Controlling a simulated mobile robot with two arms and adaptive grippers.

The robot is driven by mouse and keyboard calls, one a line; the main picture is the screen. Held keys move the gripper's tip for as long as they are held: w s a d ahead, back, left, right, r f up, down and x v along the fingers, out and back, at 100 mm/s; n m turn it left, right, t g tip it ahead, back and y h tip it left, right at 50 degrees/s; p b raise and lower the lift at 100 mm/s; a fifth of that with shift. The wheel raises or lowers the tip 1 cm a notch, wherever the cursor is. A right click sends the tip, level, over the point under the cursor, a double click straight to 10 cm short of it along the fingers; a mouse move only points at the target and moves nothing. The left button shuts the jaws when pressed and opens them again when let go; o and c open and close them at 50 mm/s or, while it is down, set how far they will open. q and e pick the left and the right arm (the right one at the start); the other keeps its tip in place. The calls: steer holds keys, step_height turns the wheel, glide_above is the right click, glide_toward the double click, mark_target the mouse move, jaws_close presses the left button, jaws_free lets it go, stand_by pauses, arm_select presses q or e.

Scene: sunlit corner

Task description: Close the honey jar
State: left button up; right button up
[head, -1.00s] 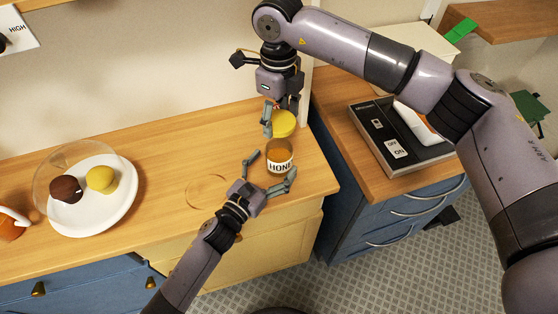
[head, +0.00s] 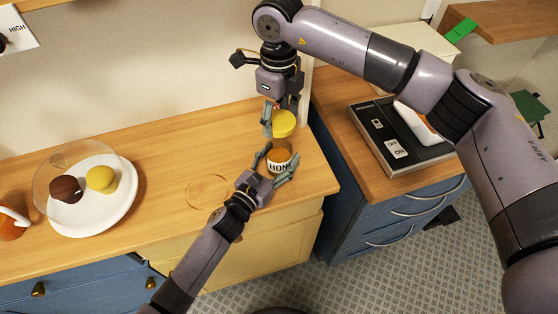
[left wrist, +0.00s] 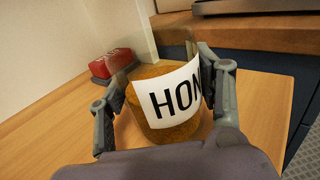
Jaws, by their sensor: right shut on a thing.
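The honey jar (head: 280,166) stands on the wooden counter near its right end, amber with a white label; it fills the middle of the left wrist view (left wrist: 165,120). My left gripper (head: 275,163) has its fingers on either side of the jar, close to its walls; they look open, and firm contact cannot be made out. My right gripper (head: 280,116) points down behind the jar and is shut on the yellow lid (head: 285,125). The lid is above and behind the jar, apart from it.
A white plate (head: 118,212) with a brown and a yellow ball is at left, beside an orange mug (head: 12,226). A clear round object (head: 207,192) lies left of the jar. A red block (left wrist: 112,63) sits by the wall. A black-framed switch panel (head: 385,140) is on the right counter.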

mark_target(278, 140)
arm_select(q)
steer(key=c, duration=1.2)
steer(key=shift+o, duration=0.2)
arm_select(e)
steer(key=shift+f, duration=2.5)
steer(key=shift+f, duration=0.9)
steer(key=shift+f, duration=0.6)
